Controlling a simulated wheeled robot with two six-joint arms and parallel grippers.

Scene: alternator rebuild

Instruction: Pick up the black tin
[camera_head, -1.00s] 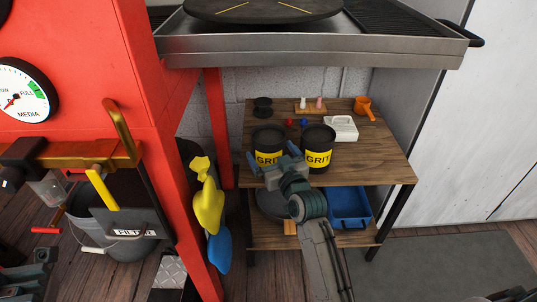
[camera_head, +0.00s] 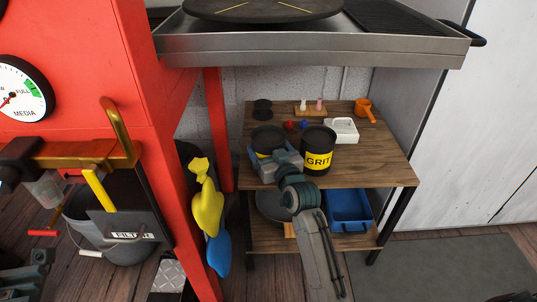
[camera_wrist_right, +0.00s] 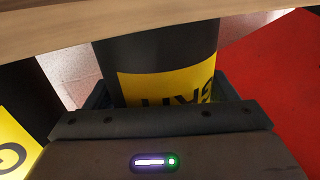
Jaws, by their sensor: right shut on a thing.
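Two black tins with yellow GRIT labels stand side by side on the wooden top of the shelf unit. My right gripper (camera_head: 270,160) is shut on the left black tin (camera_head: 268,138), with a finger on each side of it. In the right wrist view this tin (camera_wrist_right: 155,50) sits between the fingers, its label upside down. I cannot tell whether it is clear of the wood. The other black tin (camera_head: 318,137) stands just right of the gripper. My left gripper (camera_head: 28,275) seems to show partly at the lower left edge; its jaws are unclear.
The shelf top (camera_head: 375,165) also holds a white box (camera_head: 342,130), an orange scoop (camera_head: 364,109) and small red and blue pieces behind the tins. A blue bin (camera_head: 348,207) is on the lower shelf. A steel tray (camera_head: 300,48) overhangs; a red post (camera_head: 219,130) stands left.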

